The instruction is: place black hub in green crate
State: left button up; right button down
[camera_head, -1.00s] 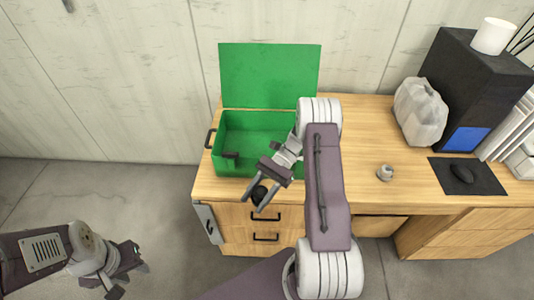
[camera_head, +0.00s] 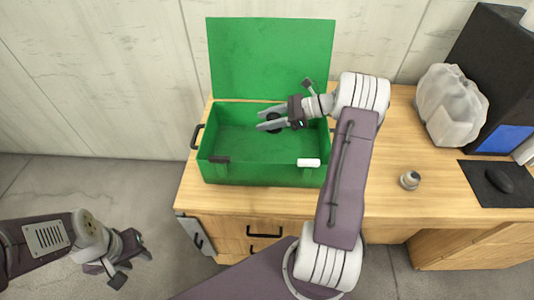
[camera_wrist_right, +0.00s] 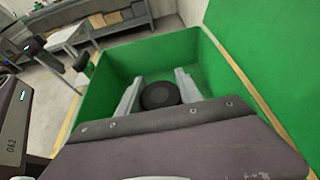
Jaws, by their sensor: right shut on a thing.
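The black hub (camera_head: 275,117) is a dark round piece between the fingers of my right gripper (camera_head: 272,122). In the right wrist view the hub (camera_wrist_right: 159,95) sits between the two grey fingertips. My right gripper is shut on it, over the opening of the green crate (camera_head: 228,172). The crate stands on the desk with its lid (camera_head: 270,60) raised at the back. The hub's height above the crate floor is hard to tell. My left gripper (camera_head: 132,262) is at the lower left over the floor, away from the desk, its fingers apart and empty.
A small grey round part (camera_head: 410,180) lies on the desk right of the crate. Further right are a grey-white lumpy object (camera_head: 452,108), a black mouse (camera_head: 499,180) on a dark mat and a black computer case (camera_head: 493,50). The desk between is clear.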

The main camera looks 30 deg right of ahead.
jog(key=shift+w+f, duration=0.2)
jog(key=b, duration=0.2)
send_over(234, 152)
notch_tip(234, 152, down, 7)
jog(key=shift+r, duration=0.1)
notch_tip(234, 152, down, 4)
jog(key=shift+f+b, duration=0.1)
jog(key=shift+b, duration=0.2)
jog(key=c, duration=0.8)
grip_release()
